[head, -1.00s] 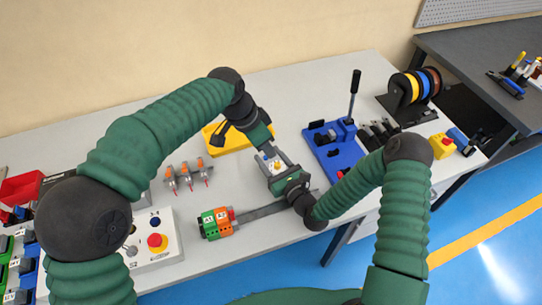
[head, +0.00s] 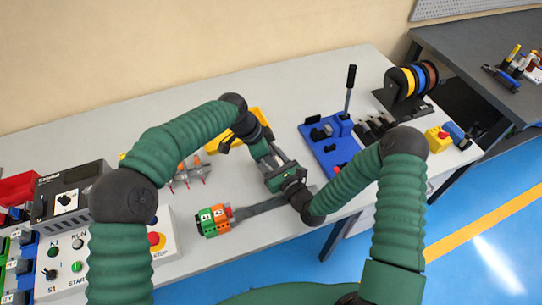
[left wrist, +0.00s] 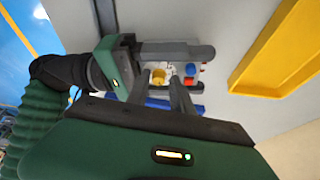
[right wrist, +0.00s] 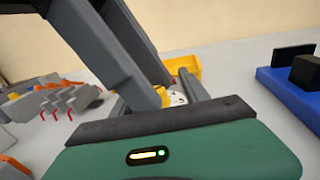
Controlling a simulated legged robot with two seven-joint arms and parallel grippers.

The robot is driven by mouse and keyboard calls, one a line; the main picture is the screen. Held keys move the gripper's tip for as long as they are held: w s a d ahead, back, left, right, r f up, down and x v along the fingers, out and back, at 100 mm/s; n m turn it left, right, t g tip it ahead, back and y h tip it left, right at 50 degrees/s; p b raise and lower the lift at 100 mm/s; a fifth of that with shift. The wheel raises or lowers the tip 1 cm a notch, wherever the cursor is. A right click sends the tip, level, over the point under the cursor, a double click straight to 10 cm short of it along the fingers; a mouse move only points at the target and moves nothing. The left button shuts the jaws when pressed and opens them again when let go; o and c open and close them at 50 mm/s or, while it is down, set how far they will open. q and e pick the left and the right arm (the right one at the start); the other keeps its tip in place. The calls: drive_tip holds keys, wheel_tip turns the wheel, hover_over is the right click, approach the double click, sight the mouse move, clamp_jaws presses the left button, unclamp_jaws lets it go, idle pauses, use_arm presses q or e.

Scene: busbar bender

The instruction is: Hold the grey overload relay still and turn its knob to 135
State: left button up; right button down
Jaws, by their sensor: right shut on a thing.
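The grey overload relay (left wrist: 175,70) has a yellow knob (left wrist: 159,77), a blue button and a red button on its face. My right gripper (head: 277,172) is shut on the relay, one finger along each side, in the left wrist view. My left gripper (head: 270,158) comes down over the relay from above. Its two fingers stand apart, with the knob showing between their tips in the left wrist view; I cannot tell whether they touch it. A piece of the relay's pale face (right wrist: 177,98) shows in the right wrist view. The knob's scale is unreadable.
A yellow tray (left wrist: 280,50) lies behind the relay. Orange-and-grey parts (right wrist: 60,99) stand to the left, green and orange terminal blocks (head: 214,220) in front. The blue bender (head: 325,143) is to the right. A control box (head: 70,270) stands at front left.

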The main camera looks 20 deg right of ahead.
use_arm(q)
drive_tip(key=shift+c, duration=0.2)
clamp_jaws()
drive_tip(key=n+t, duration=0.1)
drive_tip(key=n, duration=0.2)
drive_tip(key=shift+s+r, duration=0.1)
drive_tip(key=shift+o, duration=0.2)
unclamp_jaws()
